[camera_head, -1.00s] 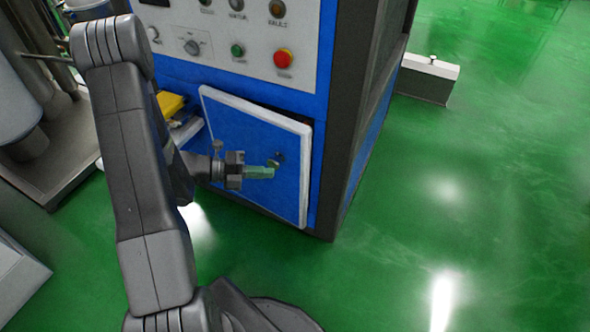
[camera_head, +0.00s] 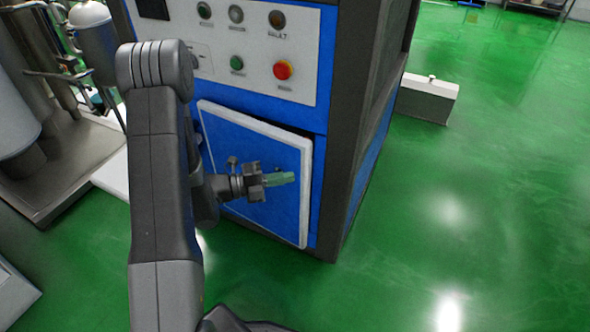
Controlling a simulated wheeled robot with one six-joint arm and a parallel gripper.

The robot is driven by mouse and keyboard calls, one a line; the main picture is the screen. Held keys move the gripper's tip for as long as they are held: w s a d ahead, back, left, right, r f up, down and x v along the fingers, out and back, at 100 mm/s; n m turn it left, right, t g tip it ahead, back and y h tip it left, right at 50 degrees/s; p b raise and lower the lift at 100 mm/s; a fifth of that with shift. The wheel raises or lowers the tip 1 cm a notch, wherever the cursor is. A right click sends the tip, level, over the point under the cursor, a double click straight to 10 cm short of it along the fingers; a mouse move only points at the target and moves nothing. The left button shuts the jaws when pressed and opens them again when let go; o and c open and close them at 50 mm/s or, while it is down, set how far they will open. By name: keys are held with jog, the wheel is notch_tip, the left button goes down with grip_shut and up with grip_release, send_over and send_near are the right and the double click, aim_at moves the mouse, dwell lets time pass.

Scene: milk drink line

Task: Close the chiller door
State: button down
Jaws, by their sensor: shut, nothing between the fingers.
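The chiller door (camera_head: 262,146) is a blue panel with a white edge, low on the front of the blue and grey chiller cabinet (camera_head: 318,120). It stands slightly ajar, with a dark gap along its top edge. My gripper (camera_head: 283,178) is shut and empty, with its green fingertips in front of the door's right half. I cannot tell whether the fingertips touch the panel.
A control panel with a red button (camera_head: 283,70) and a green button (camera_head: 237,63) is above the door. Metal tanks and pipes (camera_head: 40,120) stand at the left.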

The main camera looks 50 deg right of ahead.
aim_at(312, 156)
jog(key=d, duration=0.4)
jog(key=shift+d, duration=0.15)
jog(key=shift+w+d, duration=0.1)
jog(key=shift+d, duration=0.15)
jog(key=shift+d, duration=0.15)
jog(key=d+p, duration=0.1)
jog(key=d, duration=0.3)
jog(key=shift+w+r+p, duration=0.1)
jog(key=shift+w+p, duration=0.05)
jog(key=shift+p, duration=0.2)
jog(key=shift+w+d, duration=0.15)
jog(key=shift+d, duration=0.25)
jog(key=shift+w+d+r, duration=0.1)
